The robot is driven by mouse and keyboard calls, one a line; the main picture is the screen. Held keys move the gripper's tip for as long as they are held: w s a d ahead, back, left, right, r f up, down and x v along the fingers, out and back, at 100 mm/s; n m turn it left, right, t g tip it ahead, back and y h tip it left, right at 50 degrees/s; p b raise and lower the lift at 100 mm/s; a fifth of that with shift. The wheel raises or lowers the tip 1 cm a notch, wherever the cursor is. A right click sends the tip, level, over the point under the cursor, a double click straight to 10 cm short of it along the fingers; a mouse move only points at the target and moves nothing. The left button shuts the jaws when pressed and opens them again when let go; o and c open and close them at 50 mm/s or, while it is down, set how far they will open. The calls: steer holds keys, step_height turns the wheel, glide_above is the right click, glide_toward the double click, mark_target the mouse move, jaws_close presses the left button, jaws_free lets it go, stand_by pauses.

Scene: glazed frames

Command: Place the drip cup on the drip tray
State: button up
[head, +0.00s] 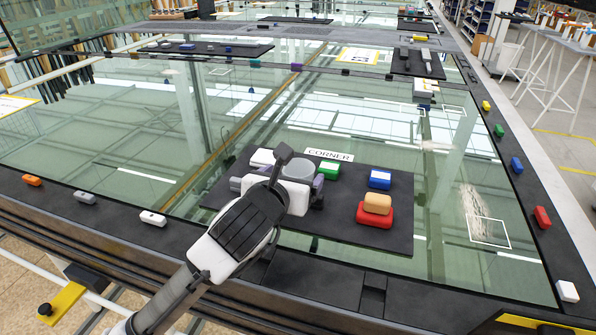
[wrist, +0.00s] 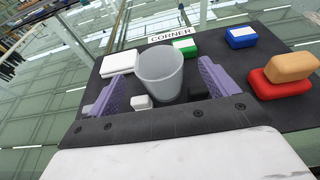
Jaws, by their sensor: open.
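A grey, open-topped cup (head: 298,168), apparently the drip cup, stands upright on a black mat (head: 345,215). It also shows in the wrist view (wrist: 160,75), between the purple fingers of my gripper (wrist: 163,78). My gripper is open, with one finger on each side of the cup; I cannot tell whether either finger touches it. In the head view my gripper (head: 290,177) is over the mat, and its body partly hides the cup's lower part. No object is clearly recognisable as the drip tray.
On the mat are a white block (head: 262,158), a green block (head: 329,169), a blue block (head: 380,179) and a tan block (head: 377,203) on a red one (head: 374,218). A "CORNER" label (head: 329,155) lies at its far edge. Glass to the right is mostly clear.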

mark_target(302, 166)
steer(key=shift+p+x, duration=1.3)
steer(key=shift+x, duration=1.45)
steer(key=shift+a+f, duration=0.2)
steer(key=shift+c, duration=0.3)
steer(key=c, duration=1.1)
steer(key=shift+r, duration=0.1)
